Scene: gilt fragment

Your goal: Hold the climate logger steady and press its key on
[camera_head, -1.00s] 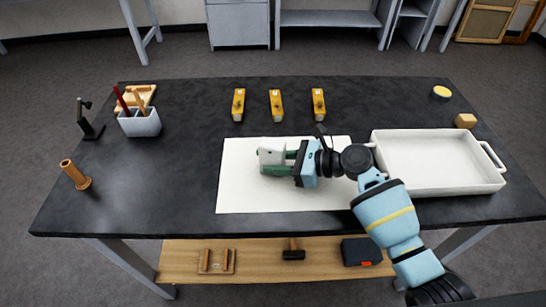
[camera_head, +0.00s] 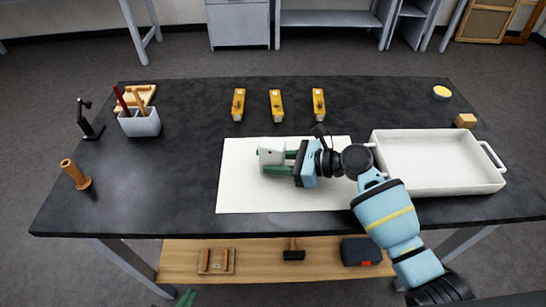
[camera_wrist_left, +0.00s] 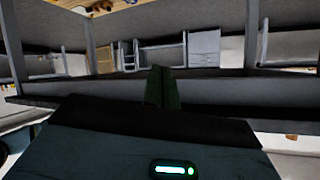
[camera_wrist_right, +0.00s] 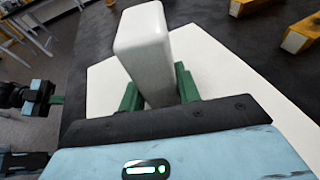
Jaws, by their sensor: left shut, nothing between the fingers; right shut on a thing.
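The climate logger, a small white block (camera_head: 269,154), is over the white sheet (camera_head: 240,195) in the middle of the table. My right gripper (camera_head: 279,161) is shut on it from the right. In the right wrist view the logger (camera_wrist_right: 146,45) stands out between the green fingers (camera_wrist_right: 158,87). I cannot see its key, and I cannot tell whether it touches the sheet. My left gripper (camera_head: 186,298) shows only as green fingertips at the bottom edge of the head view, in front of the table. Its green fingers (camera_wrist_left: 163,88) are together and empty in the left wrist view.
A white tray (camera_head: 493,184) stands right of the sheet, near my right arm.

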